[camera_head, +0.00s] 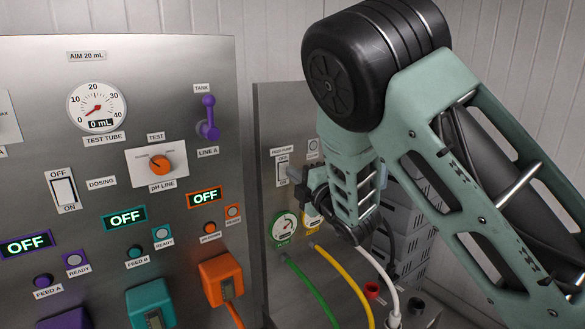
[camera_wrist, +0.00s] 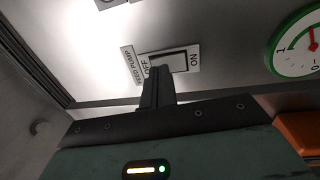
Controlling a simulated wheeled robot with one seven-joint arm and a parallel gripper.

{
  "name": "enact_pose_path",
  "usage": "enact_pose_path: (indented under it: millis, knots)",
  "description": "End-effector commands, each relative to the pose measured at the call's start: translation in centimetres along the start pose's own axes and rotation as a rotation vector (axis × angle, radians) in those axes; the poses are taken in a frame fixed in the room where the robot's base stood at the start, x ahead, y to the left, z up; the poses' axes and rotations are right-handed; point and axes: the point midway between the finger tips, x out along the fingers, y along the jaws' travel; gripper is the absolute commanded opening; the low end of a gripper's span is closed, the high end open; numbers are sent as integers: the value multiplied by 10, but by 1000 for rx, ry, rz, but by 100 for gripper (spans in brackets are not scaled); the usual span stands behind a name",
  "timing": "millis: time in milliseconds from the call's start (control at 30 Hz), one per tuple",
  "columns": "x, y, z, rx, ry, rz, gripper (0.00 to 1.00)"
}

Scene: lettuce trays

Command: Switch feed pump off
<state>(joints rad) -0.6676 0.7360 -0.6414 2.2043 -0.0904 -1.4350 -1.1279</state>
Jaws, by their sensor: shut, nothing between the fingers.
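The feed pump switch (camera_head: 282,171) is a small white rocker on the grey side panel, under a FEED PUMP label, with OFF above it. In the wrist view the same switch (camera_wrist: 172,60) lies sideways, with OFF at the left and ON at the right. My gripper (camera_head: 288,174) is shut and empty, its tips close to the switch. In the wrist view the shut fingers (camera_wrist: 157,72) overlap the OFF end of the switch plate and hide part of it. I cannot tell whether they touch it, or which way the rocker is tipped.
A green-rimmed gauge (camera_head: 284,226) sits below the switch, also seen in the wrist view (camera_wrist: 301,45). Green (camera_head: 312,290) and yellow (camera_head: 345,275) hoses run below. The large panel (camera_head: 190,75) at left carries a DOSING switch (camera_head: 63,190), dial, lever and several OFF displays.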

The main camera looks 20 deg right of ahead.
Motion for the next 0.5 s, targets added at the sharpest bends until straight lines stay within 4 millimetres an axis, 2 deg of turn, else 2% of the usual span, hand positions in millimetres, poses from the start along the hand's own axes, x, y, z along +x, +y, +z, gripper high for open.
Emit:
enact_pose_path:
  millis: [133, 500]
  knots:
    - [10, 0, 0, 0, 0, 1, 0]
    - [11, 0, 0, 0, -1, 1, 0]
